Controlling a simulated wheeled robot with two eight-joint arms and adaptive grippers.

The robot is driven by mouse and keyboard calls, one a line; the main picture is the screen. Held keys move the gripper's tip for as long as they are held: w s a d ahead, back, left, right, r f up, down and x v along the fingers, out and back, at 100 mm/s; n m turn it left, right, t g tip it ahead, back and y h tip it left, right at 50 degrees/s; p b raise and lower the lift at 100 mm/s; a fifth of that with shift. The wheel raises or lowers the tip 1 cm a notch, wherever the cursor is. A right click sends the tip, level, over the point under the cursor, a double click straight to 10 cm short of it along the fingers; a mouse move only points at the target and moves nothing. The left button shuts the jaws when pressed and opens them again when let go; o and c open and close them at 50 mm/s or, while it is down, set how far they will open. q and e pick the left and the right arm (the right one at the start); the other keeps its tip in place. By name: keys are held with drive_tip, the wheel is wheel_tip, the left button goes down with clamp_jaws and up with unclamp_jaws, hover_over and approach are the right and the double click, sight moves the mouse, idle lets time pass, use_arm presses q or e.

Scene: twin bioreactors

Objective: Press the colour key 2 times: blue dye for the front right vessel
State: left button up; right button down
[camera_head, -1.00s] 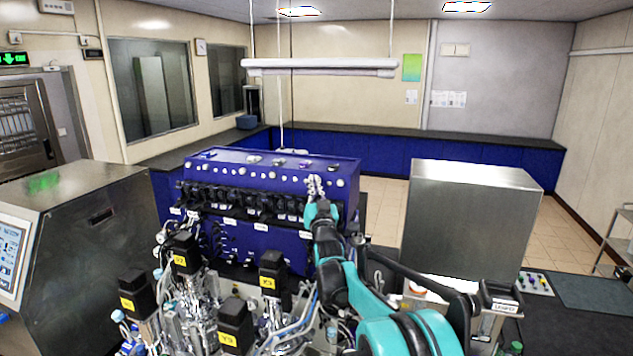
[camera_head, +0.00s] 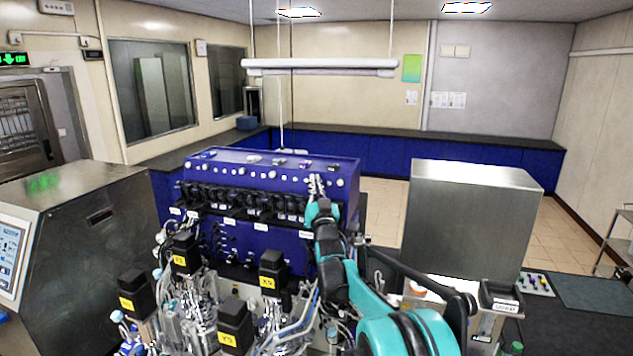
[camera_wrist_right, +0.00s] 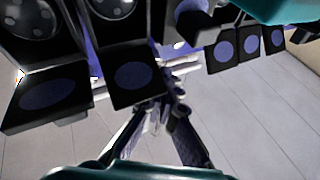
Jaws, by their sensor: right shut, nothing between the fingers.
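My right gripper (camera_head: 317,186) is shut and empty, in front of the right part of a blue control cabinet (camera_head: 282,241). In the right wrist view its fingers (camera_wrist_right: 168,92) meet below black units with round bluish faces (camera_wrist_right: 135,80). I cannot tell whether the tips touch the cabinet. A small panel with coloured keys (camera_head: 536,283) lies on the bench at the right, apart from the gripper; single key colours are too small to tell. Vessels with black motor heads (camera_head: 235,322) and yellow labels stand at front left. Their glass is mostly hidden by tubing. My left gripper is out of view.
A large steel box (camera_head: 470,225) stands right of my right arm. A steel cabinet with a screen (camera_head: 85,240) stands at left. A dark mat (camera_head: 595,290) lies beside the key panel. A lamp bar (camera_head: 320,67) hangs above the cabinet.

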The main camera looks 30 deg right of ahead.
drive_tip(key=shift+w+d+f, duration=0.15)
drive_tip(key=shift+w+d, duration=0.2)
drive_tip(key=shift+d, duration=0.05)
idle(0.9)
drive_tip(key=shift+a, duration=0.15)
drive_tip(key=shift+s+a, duration=0.1)
drive_tip(key=shift+s, duration=0.1)
drive_tip(key=shift+s+a+r, duration=0.3)
drive_tip(key=shift+s+a, duration=0.15)
drive_tip(key=shift+s, duration=0.15)
drive_tip(key=shift+w, duration=0.1)
drive_tip(key=shift+s+a+r, duration=0.3)
drive_tip(key=shift+s+a, duration=0.5)
drive_tip(key=shift+a, duration=0.15)
drive_tip(key=shift+s+a+r, duration=0.3)
drive_tip(key=shift+s+a, duration=0.45)
drive_tip(key=shift+a, duration=0.15)
drive_tip(key=shift+d, duration=0.1)
